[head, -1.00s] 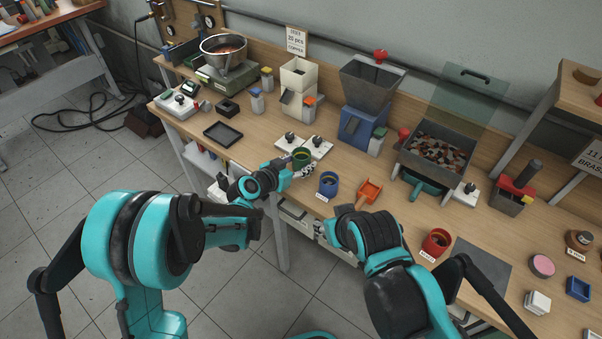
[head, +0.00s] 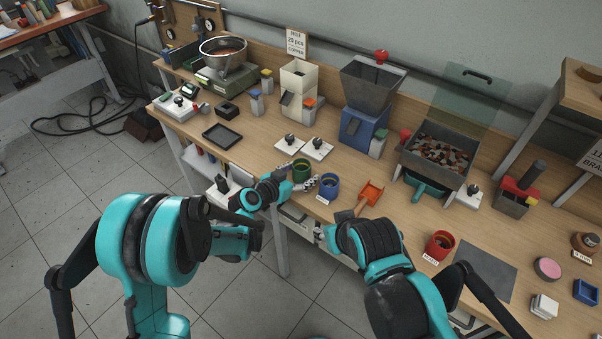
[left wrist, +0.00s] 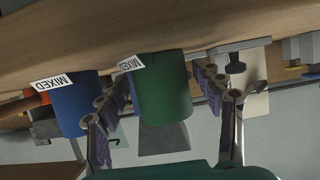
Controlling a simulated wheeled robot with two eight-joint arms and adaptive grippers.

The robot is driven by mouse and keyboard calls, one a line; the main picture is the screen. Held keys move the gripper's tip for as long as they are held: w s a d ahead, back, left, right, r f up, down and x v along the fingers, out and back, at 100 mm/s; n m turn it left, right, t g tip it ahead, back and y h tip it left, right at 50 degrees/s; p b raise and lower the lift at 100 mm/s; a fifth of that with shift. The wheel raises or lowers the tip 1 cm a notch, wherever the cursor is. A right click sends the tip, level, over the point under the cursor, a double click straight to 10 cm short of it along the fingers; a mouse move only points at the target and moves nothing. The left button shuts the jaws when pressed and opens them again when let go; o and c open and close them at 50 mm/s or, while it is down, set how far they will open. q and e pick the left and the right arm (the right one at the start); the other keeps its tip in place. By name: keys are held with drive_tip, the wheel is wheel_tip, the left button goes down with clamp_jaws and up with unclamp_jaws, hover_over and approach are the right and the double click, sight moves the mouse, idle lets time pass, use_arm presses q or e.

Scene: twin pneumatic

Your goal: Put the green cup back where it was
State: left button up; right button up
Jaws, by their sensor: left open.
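The green cup (head: 301,172) stands upright on the bench near its front edge, just left of the blue cup (head: 328,186). My left gripper (head: 297,181) is open, with one finger on each side of the green cup. The left wrist view is tilted over; there the green cup (left wrist: 163,88) sits between the spread fingers of my left gripper (left wrist: 165,105), its base at the wood. One finger is between the green and blue cups. My right gripper (head: 321,234) is at the bench's front edge, its fingers mostly hidden.
An orange scoop (head: 370,194) lies right of the blue cup, and a red cup (head: 439,245) stands farther right. A black tray (head: 222,136) is at left. Bare bench lies between tray and green cup.

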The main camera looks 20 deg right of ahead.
use_arm(q)
drive_tip(key=shift+r+p, duration=0.25)
drive_tip(key=shift+p, duration=0.05)
drive_tip(key=p+v, duration=0.2)
drive_tip(key=v, duration=1)
drive_tip(key=shift+p, duration=0.3)
drive_tip(key=s+a+r+n+y, duration=0.2)
drive_tip(key=s+a, duration=0.4)
drive_tip(key=a, duration=0.3)
drive_tip(key=s+a+r+n+g+y, duration=0.1)
drive_tip(key=s+a+r+n+y, duration=0.1)
drive_tip(key=s+a+n+y, duration=0.3)
drive_tip(key=s+a+r+n+y, duration=0.2)
drive_tip(key=s+a, duration=0.6)
drive_tip(key=a, duration=0.4)
drive_tip(key=shift+a+r+n+y, duration=0.2)
drive_tip(key=shift+a+n+y, duration=0.1)
drive_tip(key=shift+n+y, duration=0.55)
